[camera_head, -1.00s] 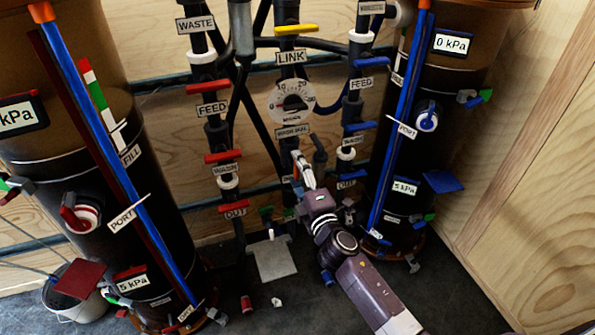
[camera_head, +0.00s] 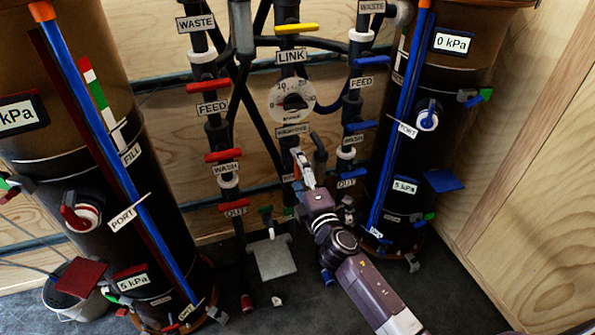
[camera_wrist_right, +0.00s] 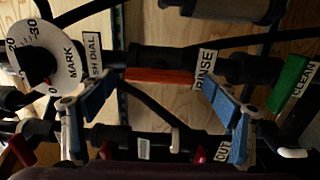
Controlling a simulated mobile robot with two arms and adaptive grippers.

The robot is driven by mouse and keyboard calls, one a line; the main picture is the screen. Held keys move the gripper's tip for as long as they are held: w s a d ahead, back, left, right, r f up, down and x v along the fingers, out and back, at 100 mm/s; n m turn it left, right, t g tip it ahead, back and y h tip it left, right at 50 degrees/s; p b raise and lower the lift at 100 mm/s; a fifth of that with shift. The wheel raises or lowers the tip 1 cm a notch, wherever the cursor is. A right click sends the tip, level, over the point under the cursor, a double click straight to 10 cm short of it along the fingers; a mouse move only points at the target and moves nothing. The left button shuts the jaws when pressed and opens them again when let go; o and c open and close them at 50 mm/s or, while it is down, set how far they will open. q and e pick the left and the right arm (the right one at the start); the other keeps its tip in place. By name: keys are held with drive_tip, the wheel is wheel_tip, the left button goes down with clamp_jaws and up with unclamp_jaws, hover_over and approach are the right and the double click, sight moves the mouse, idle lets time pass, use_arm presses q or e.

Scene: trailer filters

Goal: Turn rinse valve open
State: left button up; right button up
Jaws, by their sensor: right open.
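The rinse valve handle (camera_wrist_right: 160,76) is an orange-red bar in the right wrist view. It lies lengthwise along a dark pipe, beside the RINSE label (camera_wrist_right: 206,68). My right gripper (camera_wrist_right: 159,88) is open, with one blue-padded finger near each end of the handle. I cannot tell whether either finger touches it. In the head view the right gripper (camera_head: 303,168) is at the middle pipe, below the dial, and largely hides the valve. My left gripper is not in view.
A round dial (camera_head: 292,102) sits above the right gripper. Red handles (camera_head: 222,155) line the left pipe and blue handles (camera_head: 362,125) the right pipe. Large dark tanks (camera_head: 460,80) flank the pipes.

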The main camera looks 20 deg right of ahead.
drive_tip(key=s, duration=1.2)
drive_tip(key=shift+d, duration=0.2)
